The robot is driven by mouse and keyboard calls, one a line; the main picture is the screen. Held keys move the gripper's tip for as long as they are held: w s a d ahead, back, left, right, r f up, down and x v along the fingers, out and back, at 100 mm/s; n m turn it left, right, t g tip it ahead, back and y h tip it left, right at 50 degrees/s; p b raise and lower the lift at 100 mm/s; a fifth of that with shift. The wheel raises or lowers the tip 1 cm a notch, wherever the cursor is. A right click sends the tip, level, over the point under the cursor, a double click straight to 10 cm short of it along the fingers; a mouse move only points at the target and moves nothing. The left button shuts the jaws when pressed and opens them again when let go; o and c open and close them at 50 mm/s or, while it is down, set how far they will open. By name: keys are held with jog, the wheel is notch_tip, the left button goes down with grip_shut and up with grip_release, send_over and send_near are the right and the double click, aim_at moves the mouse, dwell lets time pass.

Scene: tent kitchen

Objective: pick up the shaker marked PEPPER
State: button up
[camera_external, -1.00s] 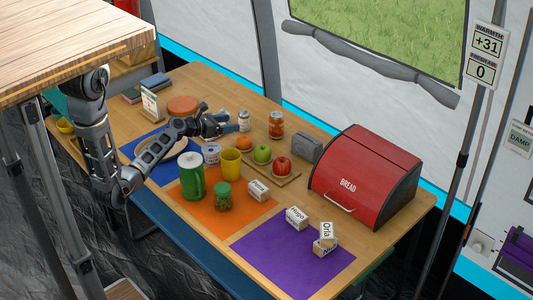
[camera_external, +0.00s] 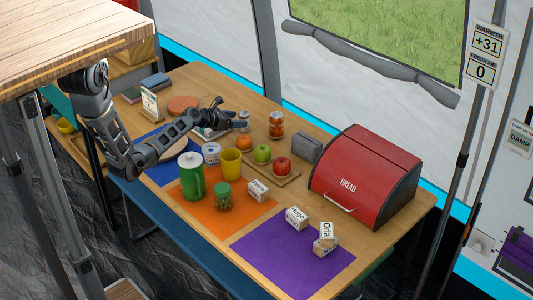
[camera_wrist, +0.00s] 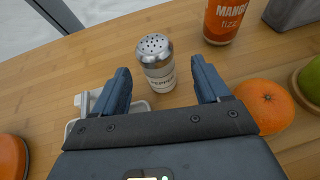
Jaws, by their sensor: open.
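A shaker (camera_wrist: 155,62) with a perforated metal cap and a pale labelled body stands upright on the table in the wrist view.
A mango fizz can (camera_wrist: 224,18) stands right of the shaker, with an orange (camera_wrist: 264,105) nearer. A pale shallow dish (camera_wrist: 74,126) lies to the left. A red bread box (camera_external: 366,180) stands further right. Bare wood lies left of the shaker.

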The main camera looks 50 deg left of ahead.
aim_at(244, 118)
jog(key=b+x, duration=0.1)
jog(key=x, duration=0.3)
jog(key=shift+w+a+f, duration=0.1)
jog(key=shift+w+a, duration=0.05)
jog(key=shift+w, duration=0.3)
jog(key=c, duration=1.1)
jog(key=shift+o, duration=0.2)
